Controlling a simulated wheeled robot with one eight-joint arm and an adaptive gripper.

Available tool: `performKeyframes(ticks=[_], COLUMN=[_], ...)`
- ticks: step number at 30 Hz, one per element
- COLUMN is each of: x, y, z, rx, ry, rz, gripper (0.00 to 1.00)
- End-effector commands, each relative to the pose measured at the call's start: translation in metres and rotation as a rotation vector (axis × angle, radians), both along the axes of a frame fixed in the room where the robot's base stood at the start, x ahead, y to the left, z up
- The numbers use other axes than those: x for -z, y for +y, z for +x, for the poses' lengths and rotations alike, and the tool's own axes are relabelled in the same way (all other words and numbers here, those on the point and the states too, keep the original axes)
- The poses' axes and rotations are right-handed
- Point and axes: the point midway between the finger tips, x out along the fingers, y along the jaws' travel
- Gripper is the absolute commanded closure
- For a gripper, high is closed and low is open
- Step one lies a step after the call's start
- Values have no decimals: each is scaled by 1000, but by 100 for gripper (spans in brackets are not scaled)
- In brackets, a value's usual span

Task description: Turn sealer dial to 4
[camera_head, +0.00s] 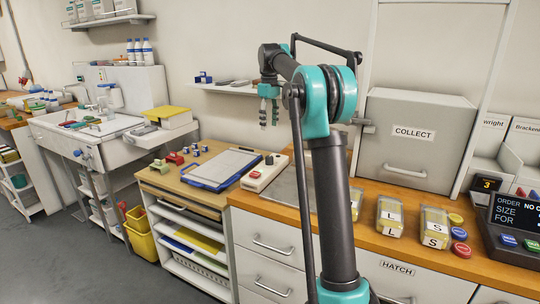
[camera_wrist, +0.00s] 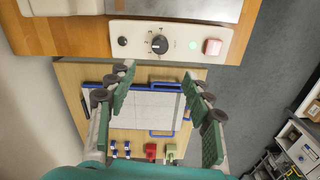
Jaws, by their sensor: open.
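The sealer (camera_head: 264,176) is a cream control box on the worktop in the head view. In the wrist view its panel (camera_wrist: 178,30) carries a black dial (camera_wrist: 159,44) with marks around it. A small black knob (camera_wrist: 122,41), a lit green lamp (camera_wrist: 193,46) and a red button (camera_wrist: 212,47) share the panel. My gripper (camera_wrist: 158,76) is open and empty. Its green-padded fingers are apart from the dial, which shows beyond the fingertips. In the head view my gripper (camera_head: 268,126) hangs above the worktop, over the sealer area.
Yellow-lidded boxes (camera_head: 390,215) labelled L and S stand on the right counter. A grey COLLECT hatch (camera_head: 411,150) and a wall shelf (camera_head: 225,88) are behind.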

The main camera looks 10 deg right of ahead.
Motion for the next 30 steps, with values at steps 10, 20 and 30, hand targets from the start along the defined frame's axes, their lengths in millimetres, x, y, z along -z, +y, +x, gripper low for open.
performKeyframes(ticks=[10, 20, 30], x=[71, 127, 144], y=[0, 0, 0], z=[0, 1, 0], rx=[0, 0, 0], ry=[-1, -1, -2], rz=[0, 0, 1], gripper=[49, 49, 49])
